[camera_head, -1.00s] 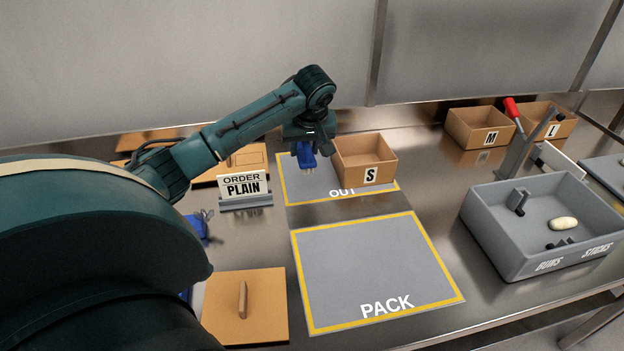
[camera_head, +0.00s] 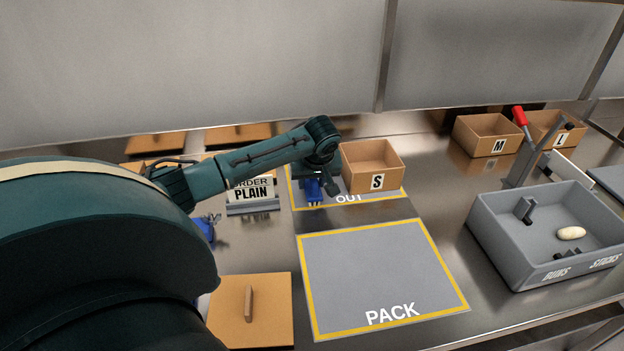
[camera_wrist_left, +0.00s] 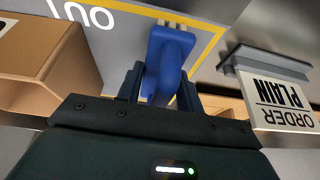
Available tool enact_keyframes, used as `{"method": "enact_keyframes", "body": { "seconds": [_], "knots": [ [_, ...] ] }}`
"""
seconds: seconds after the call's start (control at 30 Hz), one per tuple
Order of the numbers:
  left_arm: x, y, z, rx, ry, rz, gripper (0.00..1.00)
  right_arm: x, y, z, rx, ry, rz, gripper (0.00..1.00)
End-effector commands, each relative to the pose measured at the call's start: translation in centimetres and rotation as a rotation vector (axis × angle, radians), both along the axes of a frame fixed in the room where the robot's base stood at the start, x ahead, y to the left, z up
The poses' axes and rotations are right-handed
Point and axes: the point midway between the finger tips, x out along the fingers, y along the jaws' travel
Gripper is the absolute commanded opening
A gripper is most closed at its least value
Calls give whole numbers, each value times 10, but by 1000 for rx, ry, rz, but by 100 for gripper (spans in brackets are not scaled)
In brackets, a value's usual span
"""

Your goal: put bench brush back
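The bench brush is the blue piece with pale bristle tips (camera_head: 313,190). It hangs below my left gripper (camera_head: 318,174), over the left part of the OUT mat (camera_head: 360,200). In the left wrist view the blue brush (camera_wrist_left: 166,60) sits between the two dark fingers of the left gripper (camera_wrist_left: 160,88), which are shut on it. Its bristles point away from the wrist, towards the mat's yellow border. I cannot tell whether the bristles touch the mat. My right gripper is not in view.
Box S (camera_head: 372,168) stands on the OUT mat just right of the brush. The ORDER PLAIN sign (camera_head: 252,195) stands to the left. The PACK mat (camera_head: 380,272) is empty. A grey bin (camera_head: 540,246) stands at right. A blue object (camera_head: 206,228) is partly hidden by my arm.

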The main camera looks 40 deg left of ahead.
Motion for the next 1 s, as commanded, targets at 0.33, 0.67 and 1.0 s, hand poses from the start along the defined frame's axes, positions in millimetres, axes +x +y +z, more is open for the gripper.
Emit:
{"method": "enact_keyframes", "body": {
  "seconds": [0.33, 0.67, 1.0],
  "knots": [
    [0, 0, 0, -1, 1, 0, 58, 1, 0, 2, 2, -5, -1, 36],
    [-2, -4, 16, -1, -2, -2, 58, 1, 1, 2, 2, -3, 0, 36],
    [-18, -27, 82, -1, -2, -2, 58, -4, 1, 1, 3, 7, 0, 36]
  ]
}}
